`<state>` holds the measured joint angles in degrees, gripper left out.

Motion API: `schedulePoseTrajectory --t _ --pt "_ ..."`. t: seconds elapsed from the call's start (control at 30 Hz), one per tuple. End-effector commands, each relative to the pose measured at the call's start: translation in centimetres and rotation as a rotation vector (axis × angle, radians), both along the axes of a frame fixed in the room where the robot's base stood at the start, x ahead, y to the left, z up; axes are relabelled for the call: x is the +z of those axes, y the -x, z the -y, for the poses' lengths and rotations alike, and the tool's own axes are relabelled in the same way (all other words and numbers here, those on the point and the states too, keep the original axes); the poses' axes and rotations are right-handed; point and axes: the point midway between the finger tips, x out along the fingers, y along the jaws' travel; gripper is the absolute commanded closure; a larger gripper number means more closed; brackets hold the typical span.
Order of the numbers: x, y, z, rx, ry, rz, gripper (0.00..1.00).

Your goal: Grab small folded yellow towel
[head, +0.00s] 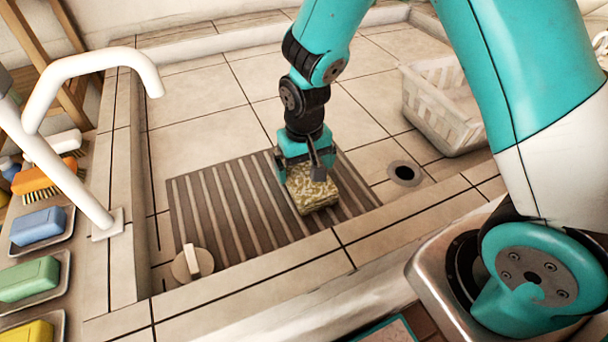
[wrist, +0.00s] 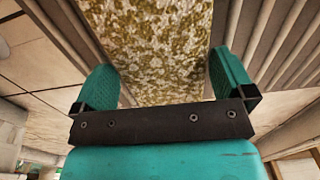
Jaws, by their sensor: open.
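The small folded towel (head: 312,190), patterned in yellow and white, lies on a brown slatted mat in the basin in the head view. My gripper (head: 306,160) is over the towel's far end, pointing down. In the wrist view the towel (wrist: 160,45) runs between the two teal fingers of my gripper (wrist: 160,85). The fingers stand apart, one on each side of it, with narrow gaps showing. Part of the towel's far end is hidden behind the gripper in the head view.
The slatted mat (head: 215,215) lies on the tiled basin floor. A white basket (head: 445,110) and a round drain (head: 404,173) are to the right. A white faucet (head: 75,150), a round plug (head: 190,264) and soaps in dishes, one of them green (head: 28,279), are at left.

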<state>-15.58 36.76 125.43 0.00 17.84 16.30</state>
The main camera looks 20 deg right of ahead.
Motion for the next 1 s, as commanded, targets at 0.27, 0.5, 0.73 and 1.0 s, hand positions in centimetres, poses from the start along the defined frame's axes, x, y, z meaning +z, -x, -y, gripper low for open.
schedulePoseTrajectory --t 0.27,0.5,0.73,1.0 --pt "-1.7 0.0 0.0 0.0 0.0 0.001 0.0" --pt "-1.6 0.0 0.0 0.0 0.0 0.001 0.3" --pt "-1.6 0.0 0.0 0.0 0.0 0.001 0.41" --pt "-0.3 0.0 0.0 0.0 -0.001 0.003 0.41"
